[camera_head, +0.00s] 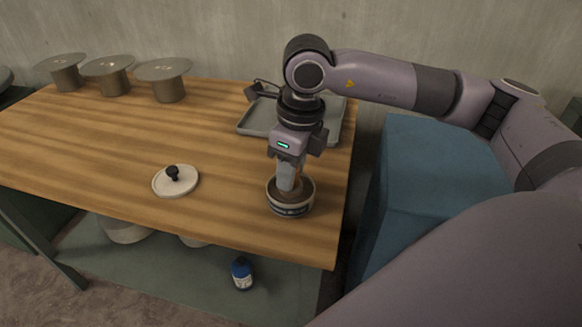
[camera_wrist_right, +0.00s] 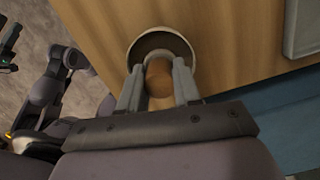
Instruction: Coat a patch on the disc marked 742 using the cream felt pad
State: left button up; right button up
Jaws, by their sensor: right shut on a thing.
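My right gripper (camera_head: 290,188) points down into an open round tin (camera_head: 291,209) with a pale wall and dark label band, near the table's front right. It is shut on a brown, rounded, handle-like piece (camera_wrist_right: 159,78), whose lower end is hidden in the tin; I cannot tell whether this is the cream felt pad. The tin's rim also shows in the right wrist view (camera_wrist_right: 188,42). Three grey discs on pedestals stand at the back left: left disc (camera_head: 59,62), middle disc (camera_head: 107,65), right disc (camera_head: 163,69). No number is readable. Part of my left arm shows in the right wrist view.
A flat off-white round piece with a black knob (camera_head: 175,182) lies on the wooden table (camera_head: 100,160). A grey tray (camera_head: 262,118) is behind my gripper. A blue block (camera_head: 425,165) stands right of the table.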

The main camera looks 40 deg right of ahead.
jog(key=shift+r+p, duration=2.2)
jog(key=shift+r, duration=1.3)
